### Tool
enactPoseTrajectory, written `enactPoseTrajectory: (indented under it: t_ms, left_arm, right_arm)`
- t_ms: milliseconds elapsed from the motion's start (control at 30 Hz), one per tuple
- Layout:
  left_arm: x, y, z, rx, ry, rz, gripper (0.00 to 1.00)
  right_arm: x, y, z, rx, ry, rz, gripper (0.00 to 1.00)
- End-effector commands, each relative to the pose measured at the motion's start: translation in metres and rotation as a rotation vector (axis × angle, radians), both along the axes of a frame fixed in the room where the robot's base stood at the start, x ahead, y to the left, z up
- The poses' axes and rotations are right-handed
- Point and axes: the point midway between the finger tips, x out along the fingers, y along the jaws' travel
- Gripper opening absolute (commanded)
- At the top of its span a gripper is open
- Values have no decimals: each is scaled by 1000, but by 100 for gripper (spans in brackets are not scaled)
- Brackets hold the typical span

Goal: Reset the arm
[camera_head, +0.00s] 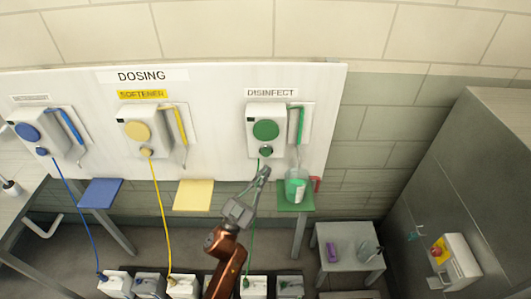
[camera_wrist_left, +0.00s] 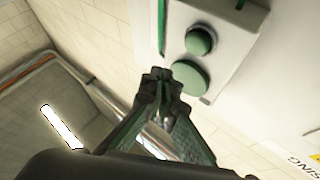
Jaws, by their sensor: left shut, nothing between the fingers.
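My left gripper (camera_head: 263,175) is shut and empty, raised in front of the wall panel just below the disinfect dosing unit (camera_head: 266,131). In the left wrist view, my left gripper's fingertips (camera_wrist_left: 161,76) are together, with the green round button (camera_wrist_left: 188,77) and a smaller green knob (camera_wrist_left: 199,41) of that unit behind them. My orange-brown left arm (camera_head: 227,259) comes up from the bottom of the head view. My right gripper does not show in either view.
A green jug (camera_head: 296,188) stands on the green shelf (camera_head: 303,208) right beside my left gripper. Yellow (camera_head: 193,195) and blue (camera_head: 100,193) shelves are to the left. Several white containers (camera_head: 183,287) stand below. A small grey table (camera_head: 345,243) and a metal cabinet (camera_head: 470,180) are on the right.

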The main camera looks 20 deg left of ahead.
Motion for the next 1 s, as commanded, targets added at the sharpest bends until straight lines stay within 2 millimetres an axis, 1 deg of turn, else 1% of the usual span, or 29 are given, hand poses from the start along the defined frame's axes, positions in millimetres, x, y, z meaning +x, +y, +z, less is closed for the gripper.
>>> enactPoseTrajectory:
  t_ms: [133,567,667,767,867,900,967,1000]
  left_arm:
    - [-6,-1,0,-1,0,1,0]
    - [-6,-1,0,-1,0,1,0]
    - [-2,0,-9,0,18,4,0]
    - [9,5,-42,0,80,19,0]
    - [23,14,-100,2,188,47,0]
    - [28,18,-128,4,240,60,0]
    - [33,25,-172,9,318,80,0]
    - [34,30,-202,13,371,94,0]
  right_arm:
    - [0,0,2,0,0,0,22]
    - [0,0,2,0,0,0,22]
    - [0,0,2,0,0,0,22]
    - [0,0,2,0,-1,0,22]
    - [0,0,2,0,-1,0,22]
    - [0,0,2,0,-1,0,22]
    - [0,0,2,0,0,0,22]
    - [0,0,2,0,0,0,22]
